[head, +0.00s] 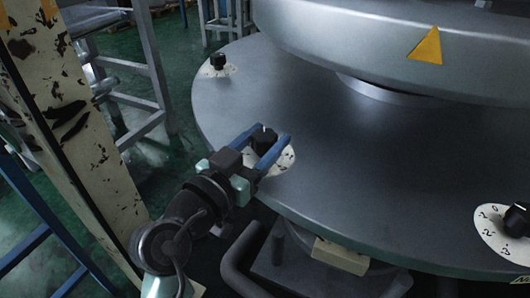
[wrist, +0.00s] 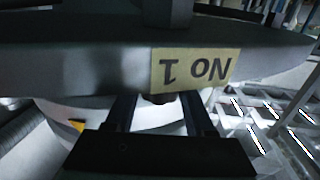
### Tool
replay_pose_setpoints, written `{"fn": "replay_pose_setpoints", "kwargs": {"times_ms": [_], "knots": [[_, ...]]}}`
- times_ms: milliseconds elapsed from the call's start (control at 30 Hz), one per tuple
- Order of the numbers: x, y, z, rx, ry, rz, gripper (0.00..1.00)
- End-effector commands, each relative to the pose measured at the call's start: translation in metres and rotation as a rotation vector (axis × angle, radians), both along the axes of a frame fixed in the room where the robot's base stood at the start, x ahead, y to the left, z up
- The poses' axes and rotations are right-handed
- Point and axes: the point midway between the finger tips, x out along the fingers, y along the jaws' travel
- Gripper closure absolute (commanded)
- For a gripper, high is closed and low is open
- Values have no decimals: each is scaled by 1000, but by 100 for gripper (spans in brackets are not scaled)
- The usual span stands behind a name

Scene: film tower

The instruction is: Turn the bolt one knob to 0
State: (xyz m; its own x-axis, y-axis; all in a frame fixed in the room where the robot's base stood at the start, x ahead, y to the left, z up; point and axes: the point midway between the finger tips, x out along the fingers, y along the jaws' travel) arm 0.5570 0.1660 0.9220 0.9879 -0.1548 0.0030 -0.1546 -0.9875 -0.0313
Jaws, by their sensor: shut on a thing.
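A black knob (head: 264,138) sits on a white dial plate (head: 284,160) with dark marks, at the near left rim of the round grey table (head: 350,180). My gripper (head: 273,137) has its blue fingers on either side of this knob and is shut on it. The fingers and wrist cover much of the dial, so its numbers and the knob's pointer cannot be read. In the wrist view a yellowish "NO 1" label (wrist: 195,69) appears upside down on an edge beyond the fingers.
Another black knob (head: 517,219) on a numbered white dial stands at the right rim, and a third knob (head: 219,61) at the far left rim. A large metal disc (head: 400,45) with a yellow triangle overhangs the table. A worn cream post (head: 75,120) stands left of my arm.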

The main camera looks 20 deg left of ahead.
Motion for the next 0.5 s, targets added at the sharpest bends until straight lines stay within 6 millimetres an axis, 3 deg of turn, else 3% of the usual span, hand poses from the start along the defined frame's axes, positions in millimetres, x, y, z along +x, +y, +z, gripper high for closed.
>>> {"fn": "replay_pose_setpoints", "kwargs": {"times_ms": [33,500], "knots": [[0,4,-7,4,-2,-39,100],[0,2,-3,2,1,-486,100]]}}
